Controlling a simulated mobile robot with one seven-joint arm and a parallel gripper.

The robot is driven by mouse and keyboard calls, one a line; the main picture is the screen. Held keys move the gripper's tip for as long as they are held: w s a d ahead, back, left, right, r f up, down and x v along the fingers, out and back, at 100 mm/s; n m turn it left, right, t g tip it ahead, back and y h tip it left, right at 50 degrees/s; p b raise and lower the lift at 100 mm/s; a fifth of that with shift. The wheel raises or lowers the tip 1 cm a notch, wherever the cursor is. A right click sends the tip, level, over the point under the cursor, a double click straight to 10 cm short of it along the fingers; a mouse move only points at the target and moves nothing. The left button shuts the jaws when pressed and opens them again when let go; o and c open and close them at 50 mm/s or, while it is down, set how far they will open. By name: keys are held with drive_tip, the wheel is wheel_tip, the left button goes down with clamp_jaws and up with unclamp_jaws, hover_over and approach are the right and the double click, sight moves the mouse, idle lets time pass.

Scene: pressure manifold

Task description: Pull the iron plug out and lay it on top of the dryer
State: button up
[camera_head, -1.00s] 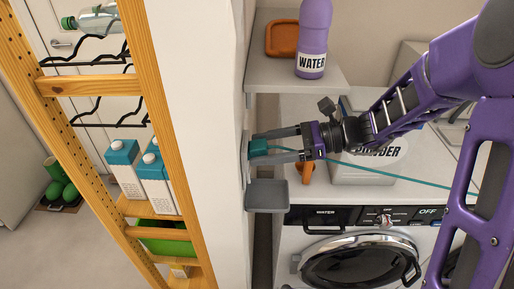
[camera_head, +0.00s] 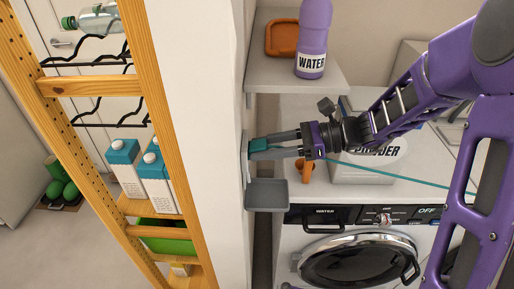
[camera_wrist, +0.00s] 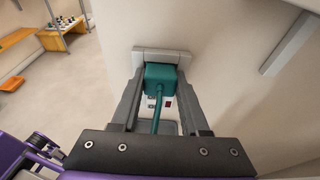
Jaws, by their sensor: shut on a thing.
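The iron plug is a teal block (camera_head: 258,145) at the wall socket on the side of the white wall. In the wrist view the plug (camera_wrist: 160,78) sits between my two fingers, against the pale socket plate (camera_wrist: 161,55). My gripper (camera_head: 272,145) is shut on it from the right. Its teal cord (camera_head: 400,180) runs back under the gripper and off to the right. Whether the prongs are still in the socket cannot be seen. The dryer's white top (camera_head: 312,192) lies to the right of the wall, with its round door below.
A small grey shelf (camera_head: 266,195) is just under the plug. A higher shelf (camera_head: 290,78) holds a purple water bottle (camera_head: 312,40) and an orange tray. A powder box (camera_head: 365,172) and a small orange object (camera_head: 306,168) stand on the dryer.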

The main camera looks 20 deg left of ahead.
sight(267, 147)
clamp_jaws()
drive_tip(key=shift+w+d+r, duration=0.1)
drive_tip(key=shift+d, duration=0.1)
drive_tip(key=shift+p+v, duration=1.3)
drive_tip(key=shift+v, duration=1.45)
drive_tip(key=shift+d, duration=0.1)
